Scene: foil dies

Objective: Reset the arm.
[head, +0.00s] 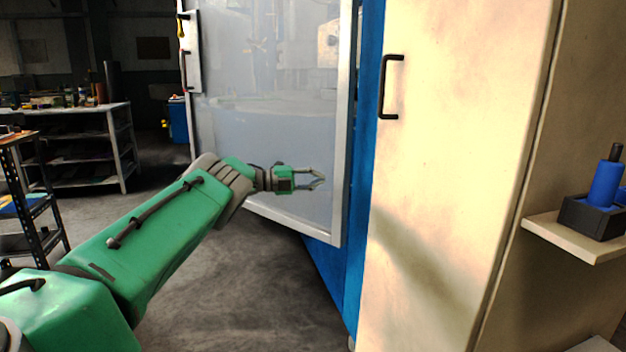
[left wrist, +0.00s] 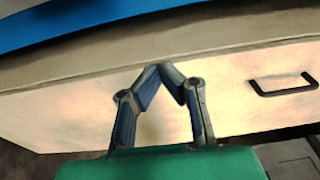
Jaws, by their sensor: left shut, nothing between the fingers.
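My green left arm (head: 150,240) reaches in from the lower left in the head view. Its left gripper (head: 320,179) is in front of the clear door panel (head: 270,120), near that panel's right frame. In the left wrist view the left gripper (left wrist: 162,68) has its fingertips together, with nothing between them. Behind the fingers there is a cream cabinet front (left wrist: 70,105). My right gripper is not in view.
A cream door (head: 450,150) with a dark handle (head: 388,87) stands right of the blue frame (head: 366,130). A shelf (head: 570,240) at the right holds a blue tool holder (head: 604,186). Workbenches (head: 85,115) stand at the back left. The grey floor between is clear.

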